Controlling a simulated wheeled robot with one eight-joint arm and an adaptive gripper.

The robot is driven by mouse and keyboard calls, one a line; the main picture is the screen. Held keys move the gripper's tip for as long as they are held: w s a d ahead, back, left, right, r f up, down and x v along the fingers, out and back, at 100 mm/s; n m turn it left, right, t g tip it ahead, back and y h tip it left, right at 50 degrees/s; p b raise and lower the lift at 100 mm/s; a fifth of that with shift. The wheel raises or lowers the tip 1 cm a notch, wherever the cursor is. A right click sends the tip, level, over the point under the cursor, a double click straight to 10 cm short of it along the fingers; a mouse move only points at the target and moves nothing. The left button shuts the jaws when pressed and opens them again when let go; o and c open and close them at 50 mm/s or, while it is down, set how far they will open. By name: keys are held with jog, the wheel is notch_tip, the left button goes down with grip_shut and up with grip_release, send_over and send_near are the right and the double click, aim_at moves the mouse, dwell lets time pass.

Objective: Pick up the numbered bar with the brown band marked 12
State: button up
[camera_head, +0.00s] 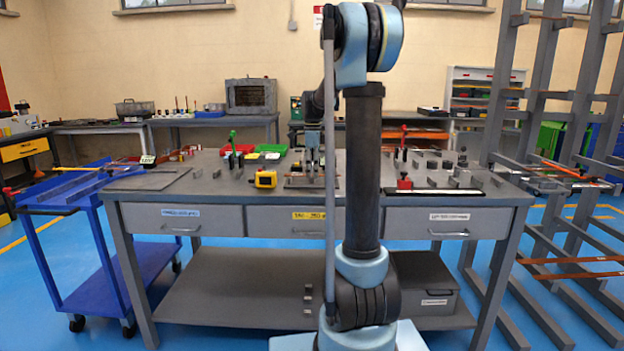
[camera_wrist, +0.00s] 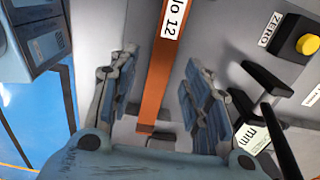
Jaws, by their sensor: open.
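A copper-brown bar (camera_wrist: 157,85) runs down the middle of the wrist view. A white label (camera_wrist: 174,17) on it reads 12; I cannot make out a separate brown band. My gripper (camera_wrist: 160,88) is open, with one finger on each side of the bar and visible gaps between fingers and bar. The bar's lower end shows near the gripper's base. In the head view my gripper is small, over the middle of the grey workbench (camera_head: 225,190), partly hidden by my arm. I cannot pick out the bar there.
In the wrist view, a ZERO plate and yellow button (camera_wrist: 307,44), a black lever (camera_wrist: 280,140) and an mm tag (camera_wrist: 250,137) lie right of the gripper. A blue cart (camera_head: 75,190) stands left.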

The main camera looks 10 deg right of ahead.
grip_shut()
jog(key=shift+r, duration=0.1)
notch_tip(320, 180, up, 10)
dwell(0.7)
jog(key=c, duration=1)
grip_release()
jog(key=o, duration=1.9)
jog(key=shift+c, duration=0.2)
